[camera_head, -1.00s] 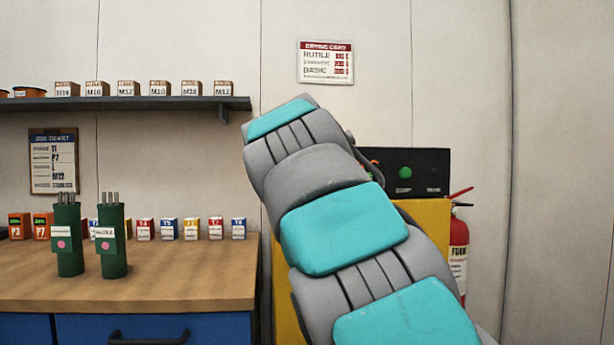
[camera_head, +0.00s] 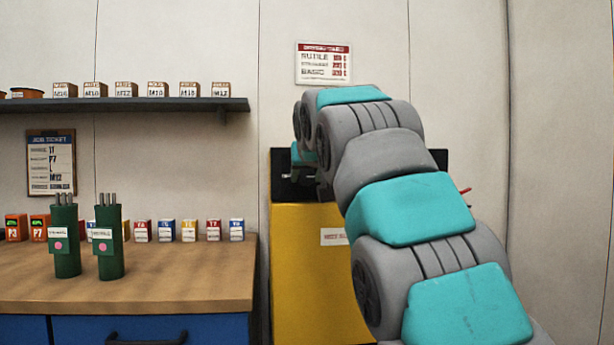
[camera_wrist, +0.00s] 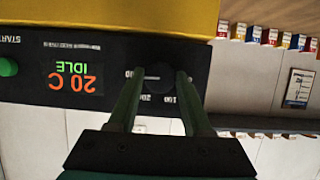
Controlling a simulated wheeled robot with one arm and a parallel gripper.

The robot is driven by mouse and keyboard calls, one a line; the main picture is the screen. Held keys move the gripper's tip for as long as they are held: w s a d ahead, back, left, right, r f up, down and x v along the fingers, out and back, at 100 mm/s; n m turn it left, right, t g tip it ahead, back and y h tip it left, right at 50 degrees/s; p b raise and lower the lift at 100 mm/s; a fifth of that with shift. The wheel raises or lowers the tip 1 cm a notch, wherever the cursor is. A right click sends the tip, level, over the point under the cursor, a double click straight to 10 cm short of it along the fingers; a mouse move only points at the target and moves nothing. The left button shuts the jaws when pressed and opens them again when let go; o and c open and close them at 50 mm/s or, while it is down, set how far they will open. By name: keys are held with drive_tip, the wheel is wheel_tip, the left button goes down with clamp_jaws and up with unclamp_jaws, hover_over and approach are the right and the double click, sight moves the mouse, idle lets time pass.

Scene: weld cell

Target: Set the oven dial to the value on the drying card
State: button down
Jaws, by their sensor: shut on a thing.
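The oven is a yellow cabinet (camera_head: 305,270) with a black control panel, seen upside down in the wrist view. My gripper (camera_wrist: 160,78) is shut on the round black dial (camera_wrist: 159,77), one finger on each side. Numbers around the dial are partly hidden by the fingers; its pointer cannot be made out. The panel display (camera_wrist: 78,82) reads 20 C and IDLE. The drying card (camera_head: 324,63) hangs on the wall above the oven, with rows for rutile, another type and basic; its values are too blurred to read surely. In the head view my arm hides the dial.
A green start button (camera_wrist: 8,67) sits beside the display. Left of the oven is a wooden bench (camera_head: 150,285) with two green electrode holders (camera_head: 64,240) and small boxes. A dark shelf (camera_head: 120,104) and a job ticket (camera_head: 51,162) are on the wall above.

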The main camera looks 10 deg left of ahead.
drive_tip(key=shift+f, duration=0.25)
drive_tip(key=shift+c, duration=1.7)
unclamp_jaws()
drive_tip(key=shift+r, duration=0.1)
drive_tip(key=v, duration=0.7)
drive_tip(key=shift+s+d+r+b, duration=0.15)
drive_tip(key=shift+s+r+b, duration=0.15)
drive_tip(key=shift+b, duration=0.15)
